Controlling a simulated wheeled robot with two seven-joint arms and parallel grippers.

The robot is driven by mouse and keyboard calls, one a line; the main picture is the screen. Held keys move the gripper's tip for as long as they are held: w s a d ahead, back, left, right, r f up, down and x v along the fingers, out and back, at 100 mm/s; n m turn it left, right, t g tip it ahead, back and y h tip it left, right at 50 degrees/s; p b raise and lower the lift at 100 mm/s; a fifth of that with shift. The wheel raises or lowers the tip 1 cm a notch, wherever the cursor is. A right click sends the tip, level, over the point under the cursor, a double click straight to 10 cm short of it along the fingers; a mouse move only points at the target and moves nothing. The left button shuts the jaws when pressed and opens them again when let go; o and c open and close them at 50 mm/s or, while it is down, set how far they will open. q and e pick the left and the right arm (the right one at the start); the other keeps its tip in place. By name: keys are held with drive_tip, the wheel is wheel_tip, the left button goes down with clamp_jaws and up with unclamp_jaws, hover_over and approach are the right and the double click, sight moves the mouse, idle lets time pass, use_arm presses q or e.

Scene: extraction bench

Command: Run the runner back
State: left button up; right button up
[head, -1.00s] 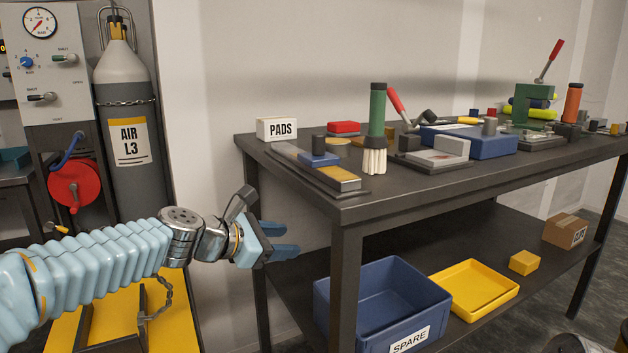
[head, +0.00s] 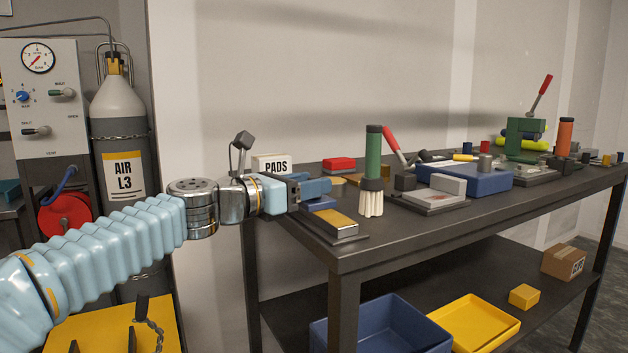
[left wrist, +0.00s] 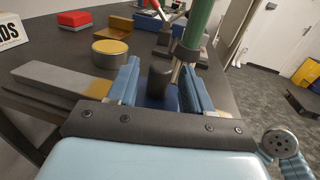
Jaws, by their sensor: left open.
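The runner (head: 320,203) is a blue block on a low grey rail (head: 315,222) with a gold end, at the near left corner of the bench top. Its upright dark knob (left wrist: 160,82) shows in the left wrist view. My left gripper (head: 318,187) is above the runner, coming in from the left, and hides the knob in the head view. Its jaws are open, with one blue finger on each side of the knob in the left wrist view (left wrist: 160,88). I cannot tell whether a finger touches it.
A green-handled brush (head: 373,155) stands close to the right of the rail. A PADS box (head: 272,163), a red block (head: 339,164) and a round yellow-topped piece (left wrist: 110,52) are nearby. A blue fixture (head: 465,179) stands farther right. Bins are on the shelf below.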

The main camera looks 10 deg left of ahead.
use_arm(q)
drive_tip(key=shift+x, duration=0.8)
clamp_jaws()
